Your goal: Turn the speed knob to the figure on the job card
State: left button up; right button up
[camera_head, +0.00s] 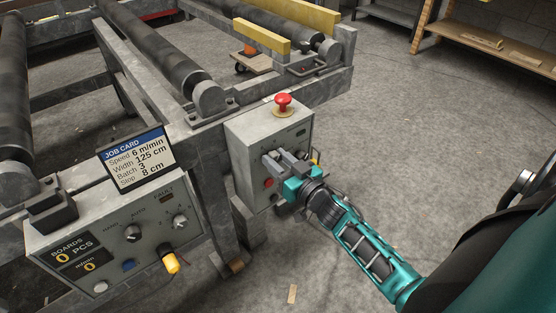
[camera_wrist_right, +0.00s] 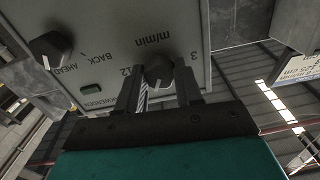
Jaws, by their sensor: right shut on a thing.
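The job card (camera_head: 138,160) stands on the left control box and reads Speed 6 m/min, Width 125 cm, Batch 3, Step 8 cm. My right gripper (camera_head: 278,160) is at the front of the grey control box (camera_head: 240,147) with the red button on top. In the right wrist view, the picture is upside down and the black speed knob (camera_wrist_right: 158,69) sits between the fingers of my right gripper (camera_wrist_right: 160,88), marked m/min with 3 and 12 beside it. The gripper is shut on this knob. I cannot tell where its pointer stands. My left gripper is not in view.
A red mushroom button (camera_head: 283,103) tops the box. A second black knob (camera_wrist_right: 50,50) marked BACK and AHEAD is on the same face. The left control box (camera_head: 110,215) has more knobs and a yellow lever (camera_head: 170,262). The floor at the right is mostly clear.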

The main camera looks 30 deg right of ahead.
jog(key=shift+n, duration=0.4)
jog(key=n+p, duration=0.1)
jog(key=n, duration=0.3)
jog(key=shift+a+n, duration=0.1)
jog(key=shift+n, duration=0.3)
jog(key=n, duration=0.6)
dwell(0.4)
jog(key=o, duration=1)
jog(key=shift+o, duration=0.2)
jog(key=shift+s, duration=0.1)
jog(key=s+p, duration=0.1)
jog(key=s, duration=1.1)
jog(key=shift+s+d, duration=0.4)
jog(key=shift+d, duration=0.05)
